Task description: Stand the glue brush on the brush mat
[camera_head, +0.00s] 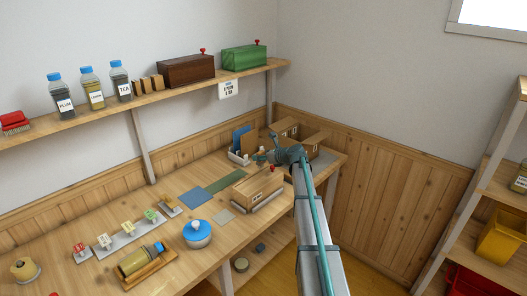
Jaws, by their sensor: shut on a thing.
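My gripper (264,157) is at the back right of the workbench, between the white rack and the cardboard boxes. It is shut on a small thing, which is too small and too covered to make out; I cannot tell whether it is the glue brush. I see no glue brush clearly elsewhere. Flat mats lie on the bench: a green one (225,180), a blue one (195,199) and a small grey-beige one (223,216). I cannot tell which is the brush mat. All three look bare and lie left of my gripper.
A wooden box (258,187) stands close in front of my gripper. The white rack (238,158) holds upright cards. A shelf (180,100) with jars overhangs the back.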

